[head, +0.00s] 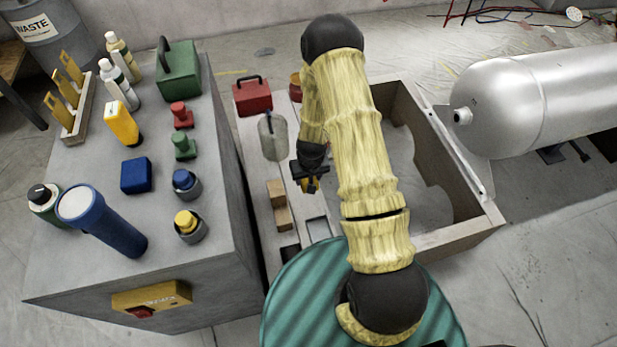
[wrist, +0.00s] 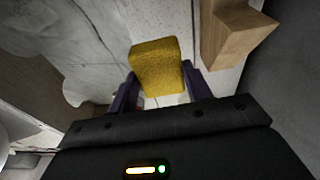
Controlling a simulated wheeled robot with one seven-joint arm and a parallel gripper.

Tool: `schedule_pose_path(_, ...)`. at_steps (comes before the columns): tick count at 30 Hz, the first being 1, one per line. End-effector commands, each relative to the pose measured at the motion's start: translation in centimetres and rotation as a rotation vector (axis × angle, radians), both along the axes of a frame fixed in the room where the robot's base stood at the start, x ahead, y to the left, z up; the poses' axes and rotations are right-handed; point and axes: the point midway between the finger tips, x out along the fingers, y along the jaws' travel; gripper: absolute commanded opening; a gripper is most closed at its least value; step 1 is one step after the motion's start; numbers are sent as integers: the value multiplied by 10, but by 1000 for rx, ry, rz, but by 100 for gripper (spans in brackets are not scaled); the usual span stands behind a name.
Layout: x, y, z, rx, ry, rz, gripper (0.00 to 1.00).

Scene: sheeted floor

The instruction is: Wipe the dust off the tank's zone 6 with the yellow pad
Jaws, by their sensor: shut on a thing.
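The yellow pad (wrist: 157,62) is a thick, rough block held between the two dark fingers of my gripper (wrist: 160,78) in the wrist view. My gripper is shut on it. In the head view my gripper (head: 309,178) hangs over a pale bench strip left of my arm, and only a small yellow bit of the pad (head: 311,186) shows. The tank (head: 545,98) is a silvery, round-ended cylinder at the right, well apart from my gripper. No zone numbers or dust can be made out on its visible side.
A wooden-walled box (head: 458,238) stands between my arm and the tank. Wooden blocks (head: 278,206) lie near my gripper; one (wrist: 232,38) shows in the wrist view. A red toolbox (head: 252,96) is behind. A grey cabinet (head: 75,235) at left carries bottles and tools.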

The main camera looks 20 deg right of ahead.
Motion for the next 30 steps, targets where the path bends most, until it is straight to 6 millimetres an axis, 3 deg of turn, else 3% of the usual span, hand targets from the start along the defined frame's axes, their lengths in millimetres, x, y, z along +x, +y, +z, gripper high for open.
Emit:
schedule_pose_path(5,0,0,0,0,0,0,23)
schedule_pose_path(6,0,0,0,0,0,0,47)
schedule_pose_path(9,0,0,0,0,0,0,31)
schedule_pose_path(14,2,0,5,-2,-2,3,31)
schedule_pose_path(17,7,-2,20,-9,-4,7,31)
schedule_pose_path(27,25,-1,119,-10,-5,6,31)
schedule_pose_path(30,25,0,135,-2,-3,3,31)
